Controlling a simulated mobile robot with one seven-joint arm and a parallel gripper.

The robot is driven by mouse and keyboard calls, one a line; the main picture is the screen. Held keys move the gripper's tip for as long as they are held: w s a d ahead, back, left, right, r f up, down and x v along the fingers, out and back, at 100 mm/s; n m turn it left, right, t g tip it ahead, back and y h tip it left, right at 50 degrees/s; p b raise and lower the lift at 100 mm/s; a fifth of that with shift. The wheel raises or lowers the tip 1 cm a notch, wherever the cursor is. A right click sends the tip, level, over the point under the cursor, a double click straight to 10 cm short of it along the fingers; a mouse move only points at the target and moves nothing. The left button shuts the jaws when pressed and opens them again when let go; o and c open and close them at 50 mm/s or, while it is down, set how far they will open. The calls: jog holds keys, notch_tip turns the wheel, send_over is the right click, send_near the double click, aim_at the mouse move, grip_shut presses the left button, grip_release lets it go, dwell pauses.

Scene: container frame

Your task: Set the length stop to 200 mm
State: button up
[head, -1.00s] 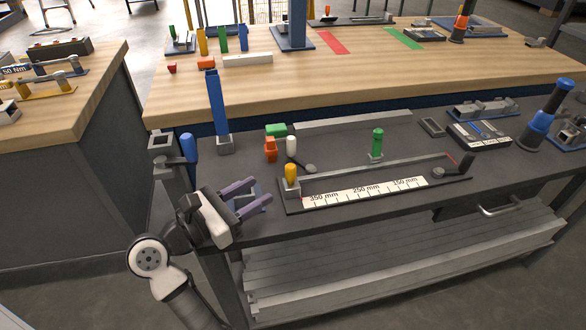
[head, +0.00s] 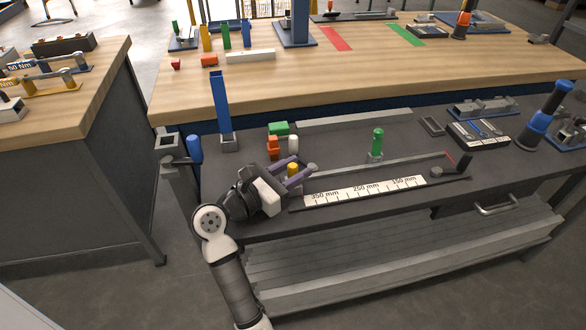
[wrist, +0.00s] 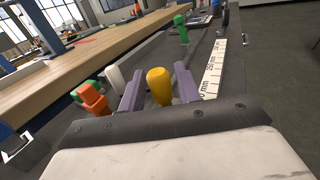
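The length stop's yellow knob (head: 292,170) stands upright at the left end of the scale, beyond the 350 mm mark. The white scale strip (head: 366,188) runs right, with 350, 250 and 150 mm labels readable. My gripper (head: 290,172) is at the knob, with its purple fingers either side of it. In the wrist view the yellow knob (wrist: 160,88) stands between the fingers of my gripper (wrist: 160,80), which look open, with little room at each side. The stop's base is hidden by my gripper.
Behind the scale stands a green handle (head: 377,143). Close behind my gripper are an orange block (head: 273,148), a white knob (head: 293,144) and a green block (head: 278,128). A tall blue post (head: 221,105) rises at the left. A dark end block (head: 464,161) closes the right end.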

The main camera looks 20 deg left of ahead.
grip_shut()
jog(key=shift+d, duration=0.1)
jog(key=w+d, duration=0.3)
jog(key=d, duration=0.2)
jog(key=w+d+p, duration=0.1)
jog(key=w+d, duration=0.3)
jog(key=d, duration=0.2)
jog(key=w+d, duration=0.4)
jog(key=d, duration=0.1)
jog(key=shift+w+d+p, duration=0.1)
jog(key=shift+d+p, duration=0.15)
jog(key=shift+p, duration=0.05)
jog(key=shift+o, duration=1.3)
grip_release()
jog(key=shift+a, duration=0.1)
